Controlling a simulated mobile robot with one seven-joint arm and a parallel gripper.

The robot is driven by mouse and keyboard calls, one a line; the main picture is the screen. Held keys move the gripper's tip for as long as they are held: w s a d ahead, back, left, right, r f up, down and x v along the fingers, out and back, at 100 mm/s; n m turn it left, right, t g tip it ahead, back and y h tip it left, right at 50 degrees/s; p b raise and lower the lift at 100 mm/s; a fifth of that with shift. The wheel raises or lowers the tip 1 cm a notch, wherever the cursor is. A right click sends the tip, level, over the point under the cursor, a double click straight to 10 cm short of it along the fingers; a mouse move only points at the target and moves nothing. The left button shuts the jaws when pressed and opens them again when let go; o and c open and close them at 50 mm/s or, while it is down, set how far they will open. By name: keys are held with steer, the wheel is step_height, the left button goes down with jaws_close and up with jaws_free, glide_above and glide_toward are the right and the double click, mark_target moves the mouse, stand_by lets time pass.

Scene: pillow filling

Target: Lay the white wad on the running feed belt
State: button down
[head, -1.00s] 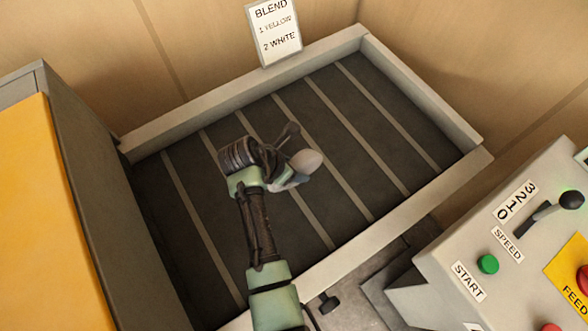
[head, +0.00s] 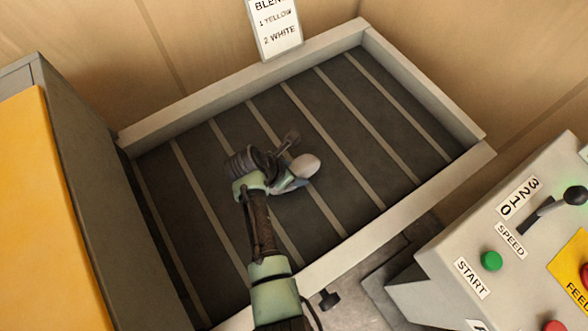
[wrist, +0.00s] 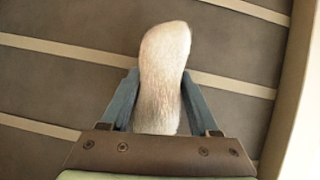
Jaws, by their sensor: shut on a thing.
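The white wad (head: 305,166) is a pale, rounded, elongated lump. My gripper (head: 287,178) is shut on it, over the middle of the feed belt (head: 375,125). In the wrist view the wad (wrist: 165,70) sits between the two blue fingers of my gripper (wrist: 160,100) and sticks out past their tips. The dark belt with light cross stripes shows behind it there. Whether the wad's underside touches the belt cannot be told. My arm hides part of the belt in the head view.
Pale rails (head: 425,85) border the belt. A grey housing with a yellow panel (head: 45,220) stands at the left. A control box (head: 515,235) with a green START button (head: 491,261) and a speed lever (head: 575,195) stands at the right. A BLEND sign (head: 275,28) stands behind.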

steer(key=shift+c, duration=0.6)
jaws_free()
steer(key=p+v, duration=0.2)
steer(key=v, duration=1.1)
steer(key=w+r+m+t+y, duration=0.1)
steer(key=w+r+m+t, duration=0.35)
steer(key=r, duration=0.65)
steer(key=w+r+m+t+y, duration=0.25)
steer(key=w+r+m, duration=0.2)
steer(key=r, duration=0.65)
steer(key=w+r+m+t+y, duration=0.1)
steer(key=w+r+m+t, duration=0.35)
steer(key=r, duration=0.55)
steer(key=s+d+r+m+t, duration=0.1)
steer(key=s+r+m+t, duration=0.15)
steer(key=r, duration=0.65)
steer(key=s+d+r+m+t, duration=0.1)
steer(key=r+m+t, duration=0.15)
steer(key=r, duration=0.55)
steer(key=s+d+r+m+t, duration=0.3)
steer(key=s+r+m+t, duration=0.4)
steer(key=s+r, duration=0.6)
step_height(320, 180, up, 4)
steer(key=shift+s+d+f+m, duration=0.2)
steer(key=shift+s+m, duration=0.15)
steer(key=shift+s, duration=0.05)
